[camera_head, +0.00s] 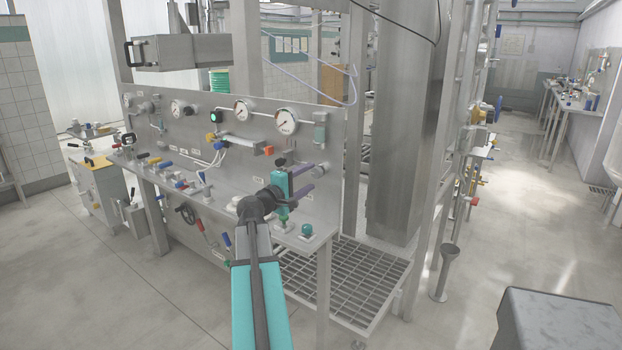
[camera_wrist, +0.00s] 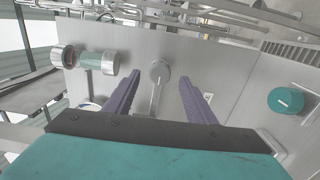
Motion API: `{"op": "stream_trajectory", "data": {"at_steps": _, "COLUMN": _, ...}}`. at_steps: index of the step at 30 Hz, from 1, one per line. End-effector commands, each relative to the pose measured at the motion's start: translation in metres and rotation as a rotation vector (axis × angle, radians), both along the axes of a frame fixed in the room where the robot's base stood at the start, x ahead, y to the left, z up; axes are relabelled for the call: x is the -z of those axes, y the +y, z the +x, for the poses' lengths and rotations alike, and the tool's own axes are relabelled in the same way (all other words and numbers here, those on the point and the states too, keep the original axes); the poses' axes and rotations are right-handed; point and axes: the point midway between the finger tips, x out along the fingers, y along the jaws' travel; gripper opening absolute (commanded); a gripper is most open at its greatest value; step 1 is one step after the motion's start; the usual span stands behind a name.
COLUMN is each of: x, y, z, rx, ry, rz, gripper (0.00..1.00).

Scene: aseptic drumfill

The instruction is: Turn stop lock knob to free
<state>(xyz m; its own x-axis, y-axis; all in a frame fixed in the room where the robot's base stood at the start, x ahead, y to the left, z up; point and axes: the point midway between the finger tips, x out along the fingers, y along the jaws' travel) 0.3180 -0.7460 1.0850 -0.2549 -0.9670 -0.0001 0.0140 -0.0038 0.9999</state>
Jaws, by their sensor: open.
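A round grey knob (camera_wrist: 159,70) with a pale pointer line stands on the steel panel in the wrist view. A thin grey bar runs from it toward my gripper. I read no label that confirms it as the stop lock knob. My gripper (camera_wrist: 160,79) is open, its two purple fingers pointing at the panel with the knob between their tips and a gap on each side. In the head view my gripper (camera_head: 309,178) is at the panel's right end, and the knob there is mostly hidden by the fingers.
A teal knob (camera_wrist: 285,100) is right of the fingers; a teal-and-steel cylinder (camera_wrist: 97,62) is left. In the head view, gauges (camera_head: 286,121) line the steel panel (camera_head: 335,150) and a green knob (camera_head: 306,230) sits on the ledge below. Several coloured valve handles stand farther left.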

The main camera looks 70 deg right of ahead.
Motion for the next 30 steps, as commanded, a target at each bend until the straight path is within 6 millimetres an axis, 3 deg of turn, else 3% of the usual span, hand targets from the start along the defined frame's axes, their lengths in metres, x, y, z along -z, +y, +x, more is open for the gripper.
{"op": "stream_trajectory", "data": {"at_steps": 18, "x": 0.001, "y": 0.09, "z": 0.023, "rx": -0.001, "ry": 0.0, "rz": 0.0, "gripper": 0.5}}
{"op": "stream_trajectory", "data": {"at_steps": 30, "x": 0.001, "y": 0.107, "z": 0.028, "rx": 0.001, "ry": 0.001, "rz": 0.001, "gripper": 0.5}}
